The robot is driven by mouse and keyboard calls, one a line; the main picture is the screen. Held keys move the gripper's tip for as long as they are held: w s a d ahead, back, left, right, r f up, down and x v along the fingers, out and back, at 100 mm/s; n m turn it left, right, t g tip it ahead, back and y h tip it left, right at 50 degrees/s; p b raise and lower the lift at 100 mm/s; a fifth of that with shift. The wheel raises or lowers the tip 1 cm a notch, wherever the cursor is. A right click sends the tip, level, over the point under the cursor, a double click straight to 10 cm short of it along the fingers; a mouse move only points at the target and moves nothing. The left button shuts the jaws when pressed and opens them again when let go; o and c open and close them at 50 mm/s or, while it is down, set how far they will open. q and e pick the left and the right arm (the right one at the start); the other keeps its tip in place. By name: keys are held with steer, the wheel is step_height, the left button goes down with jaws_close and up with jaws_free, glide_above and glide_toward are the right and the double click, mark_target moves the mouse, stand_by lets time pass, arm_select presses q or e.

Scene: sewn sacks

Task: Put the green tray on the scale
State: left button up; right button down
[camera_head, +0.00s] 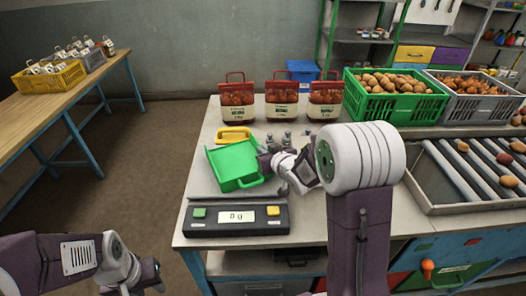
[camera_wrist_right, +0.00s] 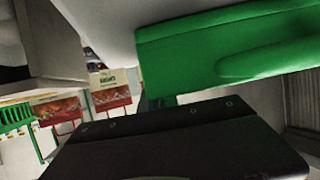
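The green tray (camera_head: 232,162) is tilted above the back part of the scale (camera_head: 238,218), at the left of the work table. Its near handle points toward the display, which reads 0 g. My right gripper (camera_head: 268,160) is at the tray's right side and appears shut on its edge. In the right wrist view the green tray (camera_wrist_right: 225,55) fills the upper right, above a dark gripper finger (camera_wrist_right: 180,150); the other finger is hidden. My left gripper (camera_head: 147,277) is low at the left, away from the table; its finger gap is unclear.
A yellow object (camera_head: 233,134) lies behind the tray, with small grey weights (camera_head: 287,139) nearby. A green crate of potatoes (camera_head: 394,108) and a roller tray (camera_head: 440,180) are to the right. Floor at left is clear.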

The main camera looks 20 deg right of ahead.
steer(key=c, duration=1.6)
jaws_free()
steer(key=shift+w+f, duration=0.1)
steer(key=shift+r+p, duration=0.35)
steer(key=v, duration=0.9)
steer(key=shift+s+r, duration=0.1)
steer(key=shift+s, duration=0.15)
steer(key=shift+s+b, duration=0.4)
steer(key=shift+b, duration=0.55)
steer(key=shift+s+r+b, duration=0.15)
steer(key=shift+s+b, duration=0.4)
steer(key=shift+b, duration=0.05)
steer(key=shift+s+d+r, duration=0.15)
steer(key=shift+s+r, duration=0.1)
steer(key=shift+f, duration=0.1)
